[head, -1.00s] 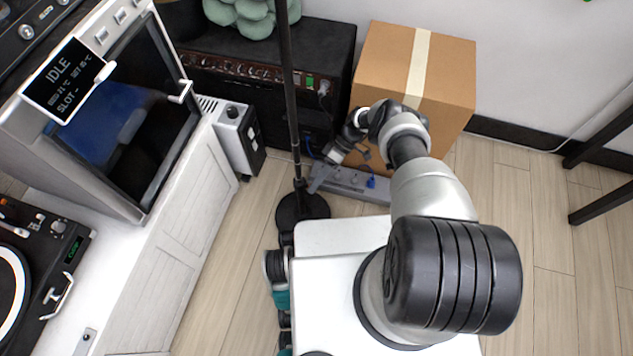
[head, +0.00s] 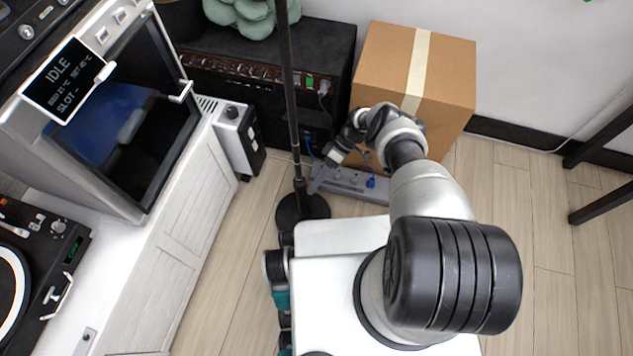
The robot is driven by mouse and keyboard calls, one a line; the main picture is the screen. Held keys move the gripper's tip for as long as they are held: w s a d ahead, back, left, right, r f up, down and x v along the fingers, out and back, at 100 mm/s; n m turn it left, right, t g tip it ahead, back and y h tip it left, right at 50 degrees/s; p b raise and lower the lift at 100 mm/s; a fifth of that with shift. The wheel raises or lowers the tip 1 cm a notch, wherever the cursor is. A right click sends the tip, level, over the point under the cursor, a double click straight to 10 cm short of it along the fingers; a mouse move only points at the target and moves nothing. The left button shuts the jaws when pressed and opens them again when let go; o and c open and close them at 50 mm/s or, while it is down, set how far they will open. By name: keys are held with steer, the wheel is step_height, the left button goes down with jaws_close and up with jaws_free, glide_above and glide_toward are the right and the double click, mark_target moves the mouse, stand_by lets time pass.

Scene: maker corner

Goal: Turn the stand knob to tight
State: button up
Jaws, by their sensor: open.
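The stand is a thin black pole (head: 288,80) that rises from a round black base (head: 302,208) on the floor, just in front of my body. A small dark collar on the lower pole (head: 298,184) may be the stand knob; it is too small to tell its setting. My arm reaches forward and down, and my gripper (head: 334,158) is low, just right of the lower pole. It is open, with nothing seen between its jaws. It appears apart from the pole, though the fingertips are small and hard to make out against the power strip.
A grey power strip (head: 352,184) with a blue plug lies on the floor under my gripper. A cardboard box (head: 440,75) and a black amplifier (head: 335,50) stand behind. A white cabinet (head: 185,240) borders the left.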

steer(key=v, duration=0.7)
steer(key=shift+w+d+r, duration=0.15)
steer(key=shift+r, duration=0.1)
